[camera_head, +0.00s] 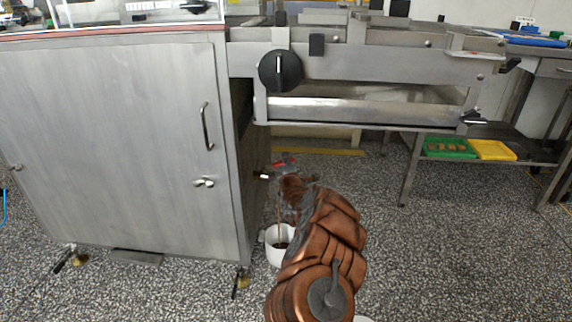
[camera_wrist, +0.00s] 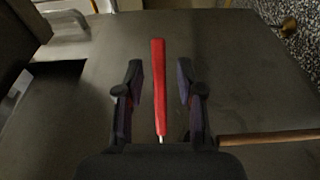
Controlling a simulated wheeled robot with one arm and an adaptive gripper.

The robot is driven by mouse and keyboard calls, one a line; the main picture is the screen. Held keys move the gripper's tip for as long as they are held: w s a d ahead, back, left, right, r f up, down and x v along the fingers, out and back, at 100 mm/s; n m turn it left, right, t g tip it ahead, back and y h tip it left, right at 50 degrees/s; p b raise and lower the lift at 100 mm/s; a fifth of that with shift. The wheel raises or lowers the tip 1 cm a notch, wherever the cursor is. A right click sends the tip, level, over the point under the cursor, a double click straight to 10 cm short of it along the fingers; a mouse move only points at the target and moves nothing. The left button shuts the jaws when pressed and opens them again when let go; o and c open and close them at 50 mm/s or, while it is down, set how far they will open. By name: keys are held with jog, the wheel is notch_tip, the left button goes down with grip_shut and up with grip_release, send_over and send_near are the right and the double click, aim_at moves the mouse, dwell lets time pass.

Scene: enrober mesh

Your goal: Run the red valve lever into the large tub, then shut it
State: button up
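The red valve lever (camera_wrist: 159,85) stands lengthwise between the two fingers of my gripper (camera_wrist: 160,85) in the wrist view. The fingers are open, with a gap on each side of the lever. In the head view a bit of the red lever (camera_head: 285,162) shows beside the cabinet, just beyond my gripper (camera_head: 288,178), which is blurred there. A white tub (camera_head: 273,257) stands on the floor below, with something brown inside. A thin brown streak (camera_head: 279,208) runs down towards it. A brown strip (camera_wrist: 265,137) also shows at right in the wrist view.
A steel cabinet (camera_head: 120,150) stands close at left, its foot near the tub. The steel machine (camera_head: 370,65) with a black knob (camera_head: 280,70) overhangs above. A side table's shelf (camera_head: 530,155) holds green and yellow trays. A white edge (camera_head: 362,318) shows at the bottom, mostly hidden. Speckled floor is clear at right.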

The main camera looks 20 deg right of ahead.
jog(key=shift+s, duration=0.15)
jog(key=v, duration=1.1)
jog(key=shift+s, duration=0.35)
dwell(0.4)
jog(key=shift+a, duration=0.1)
